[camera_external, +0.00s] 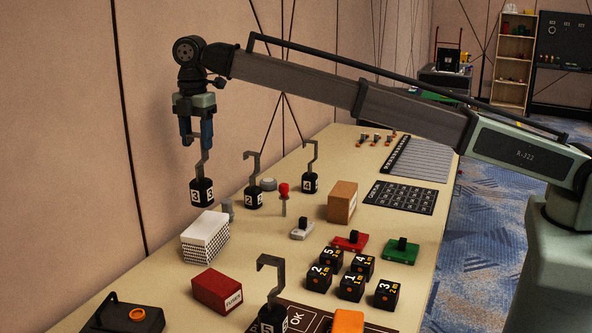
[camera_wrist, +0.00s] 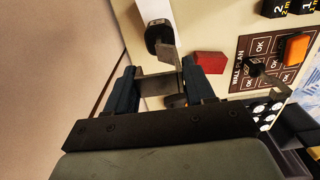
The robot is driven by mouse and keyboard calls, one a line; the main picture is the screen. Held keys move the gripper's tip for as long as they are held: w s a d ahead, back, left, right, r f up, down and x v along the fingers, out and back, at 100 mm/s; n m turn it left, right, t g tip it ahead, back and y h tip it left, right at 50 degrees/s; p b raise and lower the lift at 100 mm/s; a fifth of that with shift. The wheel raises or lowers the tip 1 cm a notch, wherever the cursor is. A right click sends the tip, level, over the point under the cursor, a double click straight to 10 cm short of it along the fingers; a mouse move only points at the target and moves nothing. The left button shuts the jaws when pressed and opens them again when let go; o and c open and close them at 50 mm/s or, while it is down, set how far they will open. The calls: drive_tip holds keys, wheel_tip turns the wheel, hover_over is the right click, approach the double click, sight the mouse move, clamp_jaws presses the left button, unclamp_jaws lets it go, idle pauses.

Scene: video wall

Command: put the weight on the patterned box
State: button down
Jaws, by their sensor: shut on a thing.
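My gripper (camera_external: 197,142) is shut on the grey hook of a black weight (camera_external: 202,191) with white number labels. The weight hangs upright in the air, above and slightly left of the patterned box in the picture, with a gap between them. The patterned box (camera_external: 204,240) has a plain white top and black-and-white patterned sides, and stands on the table near the wall. In the wrist view, the hook lies between the fingers (camera_wrist: 160,88), and the dark weight (camera_wrist: 158,38) partly covers the white top of the patterned box (camera_wrist: 153,9).
Other hooked weights stand at the back (camera_external: 254,197), (camera_external: 310,182) and the front (camera_external: 272,312). A red box (camera_external: 222,290) lies in front of the patterned box. A screwdriver (camera_external: 283,198), a cardboard box (camera_external: 342,202) and several numbered black cubes (camera_external: 351,286) stand to the right.

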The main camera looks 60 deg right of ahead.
drive_tip(key=shift+f, duration=2.85)
drive_tip(key=shift+c, duration=2)
unclamp_jaws()
drive_tip(key=shift+f, duration=0.15)
wheel_tip(320, 180, up, 12)
drive_tip(key=shift+r, duration=0.1)
